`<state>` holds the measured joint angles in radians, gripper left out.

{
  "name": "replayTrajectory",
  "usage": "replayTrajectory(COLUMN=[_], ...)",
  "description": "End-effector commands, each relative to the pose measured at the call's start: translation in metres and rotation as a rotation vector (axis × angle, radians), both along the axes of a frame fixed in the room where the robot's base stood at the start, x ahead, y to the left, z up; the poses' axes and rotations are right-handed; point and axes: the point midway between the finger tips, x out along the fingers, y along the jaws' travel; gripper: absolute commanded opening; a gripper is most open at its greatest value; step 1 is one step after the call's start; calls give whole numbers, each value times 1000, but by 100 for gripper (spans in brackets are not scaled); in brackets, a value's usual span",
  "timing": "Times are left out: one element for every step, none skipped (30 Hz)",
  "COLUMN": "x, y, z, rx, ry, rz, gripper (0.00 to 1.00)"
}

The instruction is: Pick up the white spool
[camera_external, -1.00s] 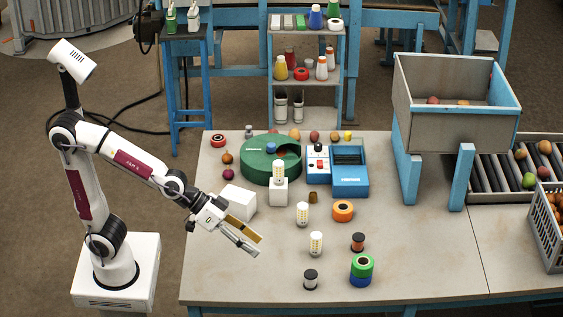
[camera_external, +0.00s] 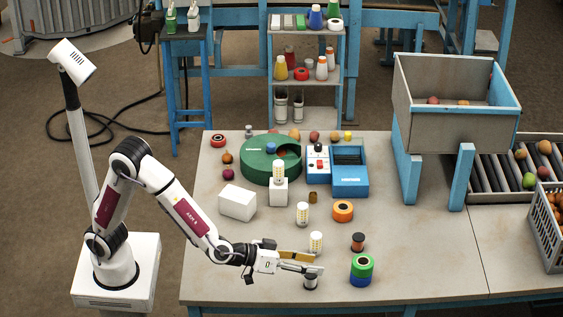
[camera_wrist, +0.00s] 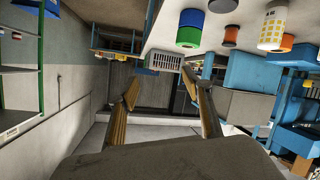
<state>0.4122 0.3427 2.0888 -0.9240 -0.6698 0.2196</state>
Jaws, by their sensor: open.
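A small spool with dark ends and a pale winding, which I take as the white spool (camera_external: 310,283), stands upright near the front edge of the table. My gripper (camera_external: 318,262) is low over the table with its fingers apart, pointing right. The lower grey finger passes just above or behind the spool's top in the external view; I cannot tell whether they touch. The fingers show empty in the wrist view (camera_wrist: 160,85). I cannot make out the white spool there.
A white-and-yellow cylinder (camera_external: 316,240) stands close beside the upper finger. A dark-ended spool with brown winding (camera_external: 358,243) and stacked green and blue rolls (camera_external: 361,270) stand to the right. An orange roll (camera_external: 343,211) lies farther back. The front left table is clear.

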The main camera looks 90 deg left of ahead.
Motion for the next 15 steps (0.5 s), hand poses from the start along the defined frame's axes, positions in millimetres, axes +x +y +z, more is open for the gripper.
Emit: replayTrajectory(x=[4,5,7,8,10,11,11,12,12,12,12,11,10,9,8], y=[-1,0,1,1,2,4,5,6,7,8,9,10,11,12,14], z=[-9,-13,-19,-23,-27,-32,-37,-41,-46,-50,-54,-60,-64,-68,-74], rx=[12,20,30,39,47,59,70,79,95,106,117,134,146,159,177], ry=[-5,-9,-15,-21,-26,-33,-38,-41,-48,-52,-57,-62,-66,-71,-76], rz=[22,38,60,74,91,112,130,145,167,182,199,221,237,253,275], gripper=[50,50,50,50,50,50,50,50,50,50,50,50,50,50,50])
